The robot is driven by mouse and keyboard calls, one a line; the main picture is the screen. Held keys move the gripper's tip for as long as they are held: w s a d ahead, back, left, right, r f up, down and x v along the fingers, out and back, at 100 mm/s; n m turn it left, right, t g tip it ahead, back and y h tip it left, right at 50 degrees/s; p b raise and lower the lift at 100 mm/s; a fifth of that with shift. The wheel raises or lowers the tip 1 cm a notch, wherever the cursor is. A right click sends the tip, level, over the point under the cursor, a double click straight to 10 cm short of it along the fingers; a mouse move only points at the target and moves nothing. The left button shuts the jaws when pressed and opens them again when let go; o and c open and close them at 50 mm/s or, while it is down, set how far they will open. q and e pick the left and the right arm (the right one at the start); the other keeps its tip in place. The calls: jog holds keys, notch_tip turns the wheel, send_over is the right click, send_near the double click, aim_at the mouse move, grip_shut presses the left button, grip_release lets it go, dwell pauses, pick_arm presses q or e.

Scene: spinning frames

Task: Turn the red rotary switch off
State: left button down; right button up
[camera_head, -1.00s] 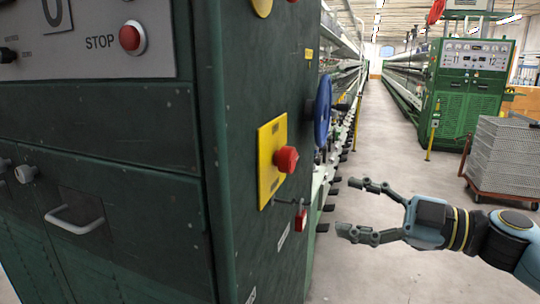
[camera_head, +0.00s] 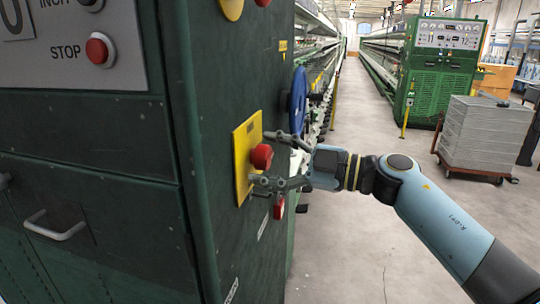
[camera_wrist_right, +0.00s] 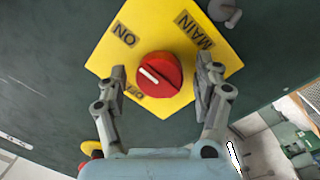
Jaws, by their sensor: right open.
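The red rotary switch (camera_head: 262,156) sits on a yellow plate (camera_head: 242,180) on the side of a dark green cabinet. In the right wrist view the red knob (camera_wrist_right: 172,66) shows a white pointer mark on its left side, lying between the ON and OFF labels. The plate (camera_wrist_right: 104,60) also reads MAIN. My right gripper (camera_head: 264,158) is open, its fingers on either side of the knob. In the wrist view a gap shows between each finger of my right gripper (camera_wrist_right: 161,68) and the knob. My left gripper is out of view.
A blue handwheel (camera_head: 298,104) stands out from the cabinet behind the switch. A red padlock (camera_head: 279,208) hangs below the plate. A red STOP button (camera_head: 98,49) is on the front panel. The aisle floor (camera_head: 350,130) is clear, with stacked grey crates (camera_head: 483,135) at right.

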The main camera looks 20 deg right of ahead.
jog(key=c, duration=1.2)
jog(key=shift+n, duration=0.3)
jog(key=n+b, duration=0.1)
jog(key=n, duration=0.2)
jog(key=shift+f+b, duration=0.2)
jog(key=shift+b, duration=0.2)
jog(key=n+b, duration=0.3)
jog(key=n, duration=0.2)
jog(key=shift+y, duration=0.3)
jog(key=n+b, duration=0.4)
jog(key=n, duration=0.2)
jog(key=shift+f+y+b, duration=0.15)
jog(key=shift+y+b, duration=0.25)
jog(key=shift+n+g+b, duration=0.4)
jog(key=shift+n+b, duration=1.5)
jog(key=shift+n, duration=0.3)
